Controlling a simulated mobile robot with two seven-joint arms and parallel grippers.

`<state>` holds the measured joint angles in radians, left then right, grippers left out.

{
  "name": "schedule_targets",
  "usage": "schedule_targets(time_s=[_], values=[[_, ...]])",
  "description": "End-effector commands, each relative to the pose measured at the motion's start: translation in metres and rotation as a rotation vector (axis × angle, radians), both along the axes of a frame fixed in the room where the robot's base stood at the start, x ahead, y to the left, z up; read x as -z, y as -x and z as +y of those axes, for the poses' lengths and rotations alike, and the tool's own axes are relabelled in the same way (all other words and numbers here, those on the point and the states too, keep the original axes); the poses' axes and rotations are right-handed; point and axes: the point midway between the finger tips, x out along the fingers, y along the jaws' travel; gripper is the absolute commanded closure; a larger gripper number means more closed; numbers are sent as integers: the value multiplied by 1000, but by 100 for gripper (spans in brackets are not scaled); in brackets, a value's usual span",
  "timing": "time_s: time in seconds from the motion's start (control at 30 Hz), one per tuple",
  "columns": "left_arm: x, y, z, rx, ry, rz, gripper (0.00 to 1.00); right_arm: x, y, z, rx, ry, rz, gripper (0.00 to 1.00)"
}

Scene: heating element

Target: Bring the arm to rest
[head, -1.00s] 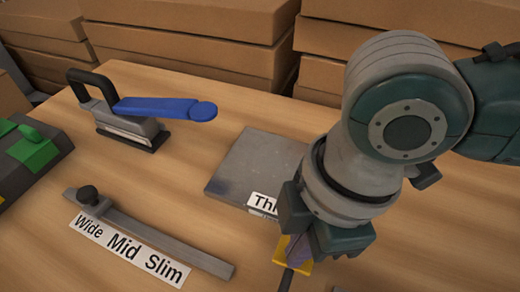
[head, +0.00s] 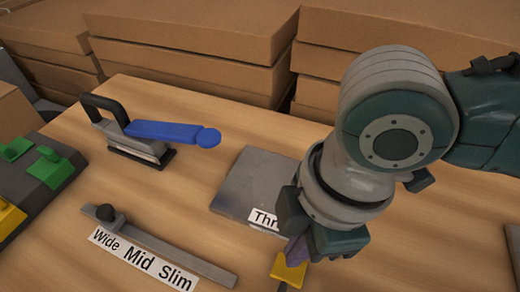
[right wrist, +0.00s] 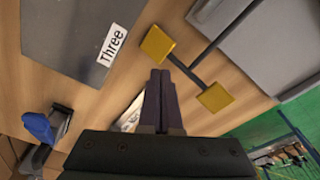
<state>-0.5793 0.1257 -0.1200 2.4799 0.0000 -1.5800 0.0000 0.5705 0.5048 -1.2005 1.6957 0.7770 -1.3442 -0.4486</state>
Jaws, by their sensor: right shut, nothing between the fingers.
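My right arm comes in from the right in the head view, and its gripper (head: 296,248) points down over the table. In the right wrist view its two dark fingers (right wrist: 161,98) are closed together with nothing between them. A dark rod with yellow square ends (right wrist: 157,43) lies beyond the fingertips in that view. One yellow end (head: 290,269) shows below the gripper in the head view. I cannot tell whether the fingertips touch the rod. My left gripper is out of view.
A grey plate labelled "Three" (head: 248,184) lies left of the gripper. A slider bar labelled "Wide Mid Slim" (head: 180,252) and a device with a blue lever (head: 165,131) stand further left. A dark block with green and yellow parts (head: 68,171) is at the left edge. Boxes (head: 190,55) line the back.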

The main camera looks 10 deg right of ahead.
Motion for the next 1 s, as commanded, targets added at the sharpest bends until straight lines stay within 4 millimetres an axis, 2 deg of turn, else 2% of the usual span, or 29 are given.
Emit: schedule_targets(time_s=[0.03,0.2,0.73,0.87,1.0], values=[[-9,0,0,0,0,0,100,-9,0,0,0,0,0,100],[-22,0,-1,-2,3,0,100,-19,0,0,0,0,1,100],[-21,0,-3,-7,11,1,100,-18,1,2,2,-4,1,100],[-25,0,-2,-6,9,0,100,-27,12,21,35,-61,-2,100],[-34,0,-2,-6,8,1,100,-58,28,54,194,-198,-18,100]])
